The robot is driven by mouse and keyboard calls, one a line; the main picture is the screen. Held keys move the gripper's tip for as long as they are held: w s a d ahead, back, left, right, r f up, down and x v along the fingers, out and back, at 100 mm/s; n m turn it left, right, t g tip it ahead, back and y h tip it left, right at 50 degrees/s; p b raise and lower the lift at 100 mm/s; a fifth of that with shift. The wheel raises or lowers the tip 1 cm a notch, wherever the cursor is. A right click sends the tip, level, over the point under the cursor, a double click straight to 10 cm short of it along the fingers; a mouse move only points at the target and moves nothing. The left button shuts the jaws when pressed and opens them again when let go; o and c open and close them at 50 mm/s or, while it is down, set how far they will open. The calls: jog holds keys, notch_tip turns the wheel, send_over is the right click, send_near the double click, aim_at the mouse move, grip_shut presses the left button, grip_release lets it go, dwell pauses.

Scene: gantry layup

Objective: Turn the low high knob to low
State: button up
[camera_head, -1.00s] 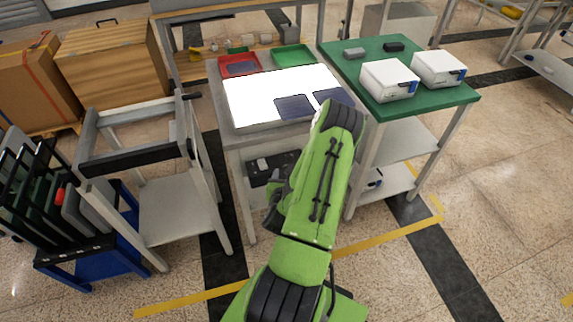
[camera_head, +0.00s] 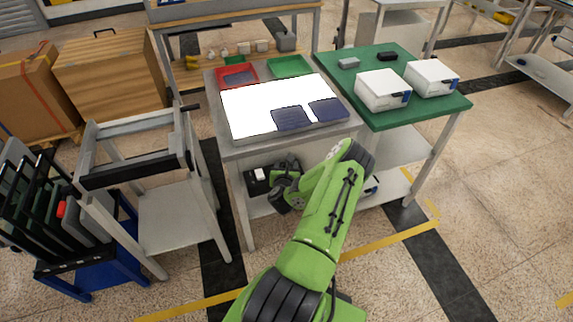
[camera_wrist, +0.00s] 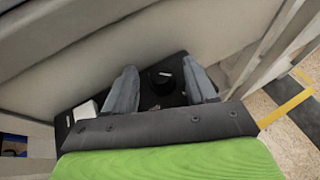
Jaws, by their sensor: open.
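The black knob (camera_wrist: 163,80) shows in the wrist view on a dark control box (camera_wrist: 66,122), with a small light mark on it. My gripper (camera_wrist: 160,70) is open, with one grey finger on each side of the knob; I cannot tell whether either finger touches it. A white part (camera_wrist: 85,110) sits on the box to the left of the fingers. In the head view the control box (camera_head: 252,186) is under the light table's top, and my gripper (camera_head: 284,182) is in front of it and hides the knob. The low and high markings cannot be read.
The light table (camera_head: 240,151) has a bright panel with two dark blue sheets, and red and green trays behind. A green-topped table (camera_head: 440,106) with two white boxes stands to the right. A grey cart (camera_head: 160,205) stands close on the left. Floor in front is clear.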

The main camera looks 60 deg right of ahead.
jog(key=c, duration=1)
jog(key=shift+c, duration=0.2)
jog(key=shift+s+f+n+t+b, duration=0.1)
jog(key=shift+f+n+t+b, duration=0.2)
jog(key=shift+b, duration=0.55)
